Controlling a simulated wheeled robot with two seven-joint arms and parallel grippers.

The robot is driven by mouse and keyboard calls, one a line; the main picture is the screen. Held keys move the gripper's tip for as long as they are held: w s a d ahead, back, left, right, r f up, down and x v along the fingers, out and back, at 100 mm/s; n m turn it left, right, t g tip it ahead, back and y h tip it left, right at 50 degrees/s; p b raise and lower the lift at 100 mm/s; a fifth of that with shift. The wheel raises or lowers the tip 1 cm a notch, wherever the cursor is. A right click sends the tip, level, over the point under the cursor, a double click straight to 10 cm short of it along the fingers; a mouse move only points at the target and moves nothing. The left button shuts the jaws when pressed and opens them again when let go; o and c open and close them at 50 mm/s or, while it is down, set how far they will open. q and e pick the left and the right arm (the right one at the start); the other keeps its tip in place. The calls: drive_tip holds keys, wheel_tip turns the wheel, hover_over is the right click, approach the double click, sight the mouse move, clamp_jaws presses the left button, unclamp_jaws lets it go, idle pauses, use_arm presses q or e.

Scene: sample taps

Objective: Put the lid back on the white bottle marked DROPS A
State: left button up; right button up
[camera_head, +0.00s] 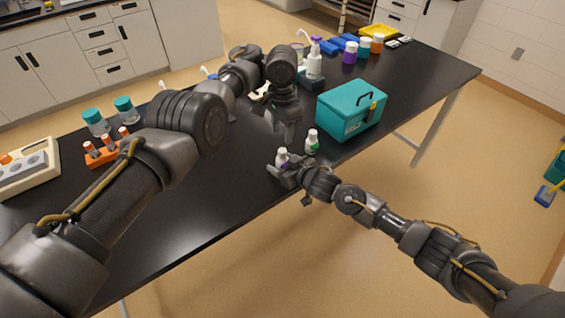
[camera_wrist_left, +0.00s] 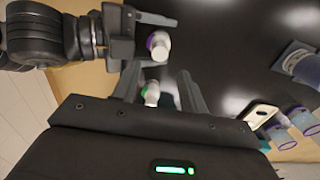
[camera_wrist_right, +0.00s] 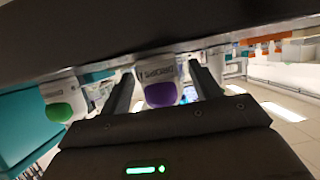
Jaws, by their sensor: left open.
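A white bottle with a purple marking (camera_head: 282,157) stands near the table's front edge; in the right wrist view (camera_wrist_right: 159,85) its label reads DROPS, its letter unclear. My right gripper (camera_head: 284,171) has its fingers around it, with a gap on one side. A second white bottle, with a green marking (camera_head: 312,143), stands just right of it, also seen in the right wrist view (camera_wrist_right: 62,103). My left gripper (camera_head: 283,132) is open and empty above the table behind the bottles. In the left wrist view the green-marked bottle (camera_wrist_left: 151,93) appears between its fingers, beyond them. I cannot make out a loose lid.
A teal box (camera_head: 350,108) stands right of the bottles. A spray or pump bottle (camera_head: 314,65) and several coloured jars are at the back right. An orange rack (camera_head: 102,151) and a beige block (camera_head: 28,168) are at the left. The black table's (camera_head: 215,210) front middle is clear.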

clamp_jaws()
use_arm(q)
drive_tip(key=n, duration=1.8)
